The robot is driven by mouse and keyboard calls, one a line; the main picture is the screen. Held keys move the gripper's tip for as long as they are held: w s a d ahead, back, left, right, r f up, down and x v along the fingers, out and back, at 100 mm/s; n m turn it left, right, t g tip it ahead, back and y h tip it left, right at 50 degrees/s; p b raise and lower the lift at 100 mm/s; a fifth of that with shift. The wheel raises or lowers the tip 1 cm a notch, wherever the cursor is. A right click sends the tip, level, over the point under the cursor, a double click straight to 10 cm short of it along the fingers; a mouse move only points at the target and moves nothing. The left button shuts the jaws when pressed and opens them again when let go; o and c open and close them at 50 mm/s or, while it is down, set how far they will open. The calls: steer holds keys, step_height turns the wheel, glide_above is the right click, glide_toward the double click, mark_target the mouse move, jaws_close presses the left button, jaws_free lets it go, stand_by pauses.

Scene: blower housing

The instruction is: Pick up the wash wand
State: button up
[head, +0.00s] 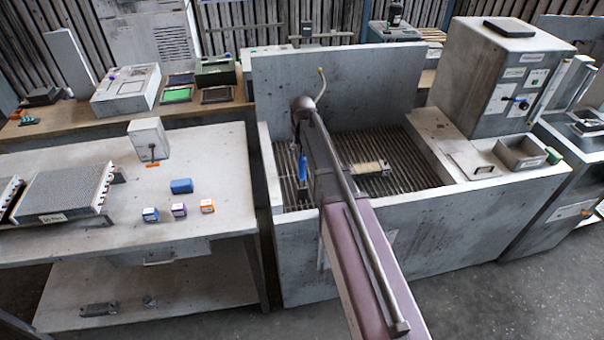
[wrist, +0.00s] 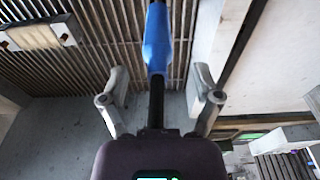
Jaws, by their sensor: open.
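The wash wand (wrist: 157,42) has a blue grip and a black shaft in the wrist view. The black shaft runs down the middle of the picture, between the two fingers of my gripper (wrist: 159,88). The fingers are open, with a visible gap on both sides of the shaft. In the head view, the blue part of the wand (head: 302,166) shows just left of my arm, over the slatted floor of the wash basin. My fingers are hard to make out there, and my arm hides part of the basin.
The grey wash basin (head: 335,75) has a tall back wall and raised sides. A pale block (head: 371,168) lies on its slats. A bench (head: 225,190) on the left holds a finned part (head: 68,190) and several small boxes. A control cabinet (head: 490,75) stands at right.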

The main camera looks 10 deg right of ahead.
mark_target(302, 161)
steer(key=shift+f, duration=0.1)
steer(key=shift+w+d+f+b, duration=0.1)
steer(key=shift+w+f+b, duration=0.05)
steer(key=shift+f+b, duration=1.15)
steer(key=shift+w+f+b, duration=0.1)
steer(key=shift+f+b, duration=1.1)
steer(key=shift+b, duration=0.1)
jaws_close()
